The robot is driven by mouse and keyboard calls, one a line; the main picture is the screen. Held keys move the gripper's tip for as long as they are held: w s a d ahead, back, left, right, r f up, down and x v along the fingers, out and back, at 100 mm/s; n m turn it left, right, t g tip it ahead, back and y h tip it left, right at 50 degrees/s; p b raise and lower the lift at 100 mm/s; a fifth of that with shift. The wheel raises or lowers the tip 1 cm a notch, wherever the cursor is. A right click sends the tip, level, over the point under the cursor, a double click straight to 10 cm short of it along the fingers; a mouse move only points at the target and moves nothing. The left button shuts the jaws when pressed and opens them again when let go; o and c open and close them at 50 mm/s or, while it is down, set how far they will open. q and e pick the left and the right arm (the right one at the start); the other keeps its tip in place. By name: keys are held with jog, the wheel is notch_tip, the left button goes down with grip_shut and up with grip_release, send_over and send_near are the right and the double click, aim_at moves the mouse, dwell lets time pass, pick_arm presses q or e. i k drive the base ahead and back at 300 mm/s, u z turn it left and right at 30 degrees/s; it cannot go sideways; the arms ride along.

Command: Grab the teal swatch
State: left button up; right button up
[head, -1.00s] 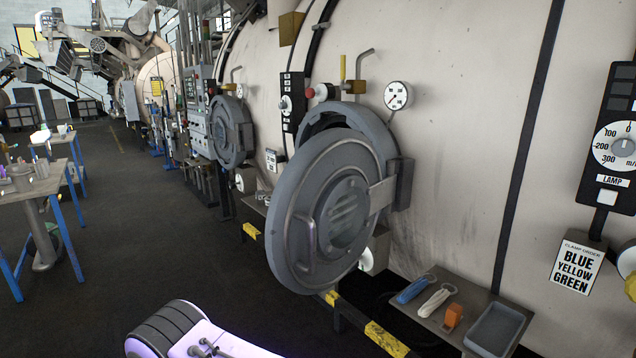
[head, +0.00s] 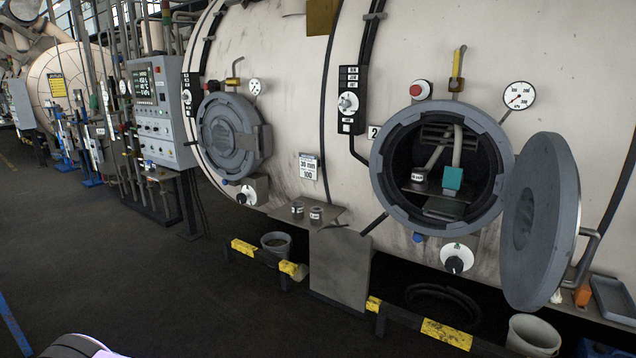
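A small teal swatch (head: 453,178) shows inside the open round port of the large pale vessel, in the right half of the head view. It sits near the front of the opening, beside a bent grey pipe and above a dark ledge. The port's thick grey door (head: 541,222) is swung open to the right. Neither of my grippers shows in the head view.
A closed round hatch (head: 228,137) is further left. A yellow-black barrier (head: 446,334) and a bucket (head: 533,335) stand below.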

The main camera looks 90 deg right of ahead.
aim_at(452, 178)
jog(key=i, duration=0.25)
jog(key=z, duration=4.4)
jog(key=i, duration=0.6)
jog(key=z, duration=0.05)
